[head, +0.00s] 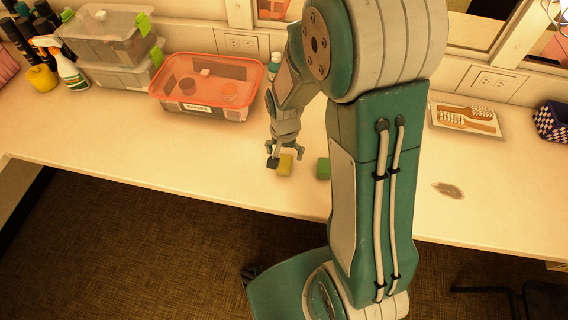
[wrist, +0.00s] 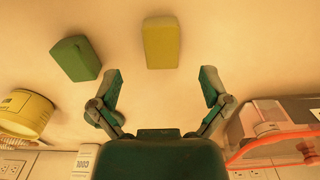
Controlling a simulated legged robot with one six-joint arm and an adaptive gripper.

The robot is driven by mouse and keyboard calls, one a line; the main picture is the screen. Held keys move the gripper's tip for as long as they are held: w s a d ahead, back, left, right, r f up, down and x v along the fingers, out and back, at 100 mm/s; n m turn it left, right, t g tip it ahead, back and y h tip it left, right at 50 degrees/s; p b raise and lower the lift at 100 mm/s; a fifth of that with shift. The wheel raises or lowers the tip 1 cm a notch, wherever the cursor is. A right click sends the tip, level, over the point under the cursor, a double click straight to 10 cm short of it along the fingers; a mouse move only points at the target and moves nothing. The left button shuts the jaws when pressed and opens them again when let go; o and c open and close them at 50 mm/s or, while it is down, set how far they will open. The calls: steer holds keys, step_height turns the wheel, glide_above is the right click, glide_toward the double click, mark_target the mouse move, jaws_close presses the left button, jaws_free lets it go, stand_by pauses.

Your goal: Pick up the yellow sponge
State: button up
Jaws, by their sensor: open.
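The yellow sponge (head: 285,165) lies on the pale counter near its front edge, and it also shows at the top middle of the wrist view (wrist: 161,43). My gripper (head: 280,158) is just above and beside it in the head view, partly covering it. In the wrist view my gripper (wrist: 159,88) has its two fingers spread wide with nothing between them. The sponge lies beyond the fingertips, roughly in line with the gap. A green sponge-like block (head: 323,168) lies to the right in the head view; it is at upper left in the wrist view (wrist: 75,58).
A clear box with a red rim (head: 204,86) stands behind on the counter (head: 120,140). Stacked lidded boxes (head: 110,45) and a spray bottle (head: 70,68) are at left. A tray with brushes (head: 466,118) and a grey stain (head: 448,190) are at right. The counter's front left is clear.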

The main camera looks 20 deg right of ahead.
mark_target(284, 163)
steer(key=shift+a+f, duration=0.1)
steer(key=shift+f, duration=2.65)
steer(key=c, duration=0.9)
